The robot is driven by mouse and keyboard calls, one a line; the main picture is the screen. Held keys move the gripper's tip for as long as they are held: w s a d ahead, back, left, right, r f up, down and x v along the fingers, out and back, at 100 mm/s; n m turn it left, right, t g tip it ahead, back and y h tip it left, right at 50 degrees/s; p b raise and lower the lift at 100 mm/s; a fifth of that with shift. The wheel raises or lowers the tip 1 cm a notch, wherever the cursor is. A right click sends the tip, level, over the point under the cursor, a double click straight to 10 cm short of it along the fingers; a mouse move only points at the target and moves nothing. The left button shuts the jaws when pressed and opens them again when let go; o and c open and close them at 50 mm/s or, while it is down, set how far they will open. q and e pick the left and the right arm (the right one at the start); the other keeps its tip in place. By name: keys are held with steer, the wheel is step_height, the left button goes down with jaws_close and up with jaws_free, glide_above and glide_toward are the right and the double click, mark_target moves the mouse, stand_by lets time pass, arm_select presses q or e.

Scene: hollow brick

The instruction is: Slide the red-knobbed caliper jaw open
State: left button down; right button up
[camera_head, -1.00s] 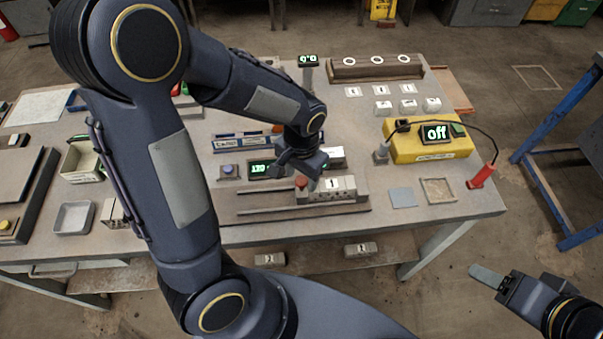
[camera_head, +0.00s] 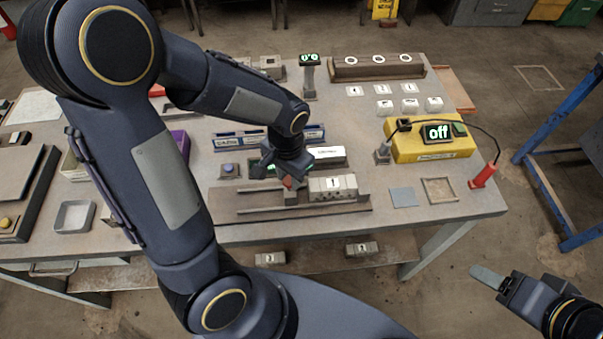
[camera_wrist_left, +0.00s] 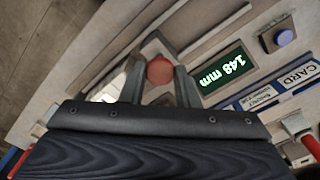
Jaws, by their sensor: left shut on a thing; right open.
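The caliper is a long brown metal rail (camera_head: 240,208) lying near the front of the table. Its movable jaw (camera_head: 297,198) carries a red knob (camera_head: 289,183), seen large in the left wrist view (camera_wrist_left: 160,70). My left gripper (camera_head: 283,178) is shut on the red knob, one finger on each side of it. A hollow brick marked 1 (camera_head: 325,189) sits just right of the jaw; I cannot tell whether they touch. My right gripper (camera_head: 490,277) is open and empty, off the table.
A blue button (camera_wrist_left: 284,37) sits beside the display, with a blue card holder (camera_wrist_left: 280,88) near it. A yellow box (camera_head: 415,150) reading "off" stands at the right with a cabled red probe (camera_head: 484,176). Two more bricks (camera_head: 270,259) (camera_head: 361,249) lie on the lower shelf.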

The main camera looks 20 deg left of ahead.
arm_select(q)
steer(key=shift+s+a, duration=0.4)
steer(key=shift+a, duration=0.25)
steer(key=shift+s+a, duration=0.35)
steer(key=shift+a, duration=0.25)
steer(key=c, duration=1.1)
jaws_free()
step_height(320, 180, up, 8)
steer(key=shift+f, duration=0.1)
